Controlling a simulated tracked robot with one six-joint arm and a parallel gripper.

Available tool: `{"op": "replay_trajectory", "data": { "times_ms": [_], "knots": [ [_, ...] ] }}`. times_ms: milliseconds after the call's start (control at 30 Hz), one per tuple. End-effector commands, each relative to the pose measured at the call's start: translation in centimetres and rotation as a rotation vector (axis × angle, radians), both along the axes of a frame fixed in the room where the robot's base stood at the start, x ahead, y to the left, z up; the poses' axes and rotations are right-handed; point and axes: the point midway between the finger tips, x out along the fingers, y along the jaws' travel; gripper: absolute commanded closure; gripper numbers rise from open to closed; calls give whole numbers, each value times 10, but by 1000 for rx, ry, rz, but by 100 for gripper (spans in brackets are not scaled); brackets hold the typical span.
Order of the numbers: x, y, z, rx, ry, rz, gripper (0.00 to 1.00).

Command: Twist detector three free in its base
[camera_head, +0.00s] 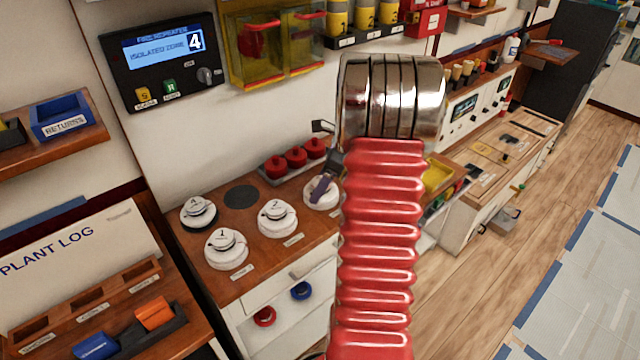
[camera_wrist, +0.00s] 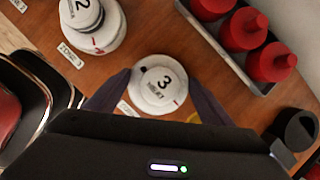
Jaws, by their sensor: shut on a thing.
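Detector three (camera_wrist: 160,86) is a white round head marked 3, sitting in its white base on the wooden bench. My gripper (camera_wrist: 160,84) has one dark finger on each side of the head and is shut on it. In the head view, detector three (camera_head: 318,197) is partly hidden behind my arm and fingers. My gripper (camera_head: 322,186) reaches it from above. Part of the base rim is hidden under the head and fingers.
Detector two (camera_head: 277,217), detector one (camera_head: 226,248) and detector four (camera_head: 199,212) stand left of it on the bench. Red capped pieces (camera_head: 296,158) stand in a grey tray close behind. A wall panel (camera_head: 163,62) reads isolated zone 4.

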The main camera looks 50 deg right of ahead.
Motion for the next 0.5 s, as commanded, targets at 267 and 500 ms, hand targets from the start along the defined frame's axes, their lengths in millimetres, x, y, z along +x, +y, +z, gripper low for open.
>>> {"op": "replay_trajectory", "data": {
  "times_ms": [267,500],
  "knots": [
    [0,0,0,0,0,36,49],
    [0,0,0,0,0,35,24]
  ]
}}
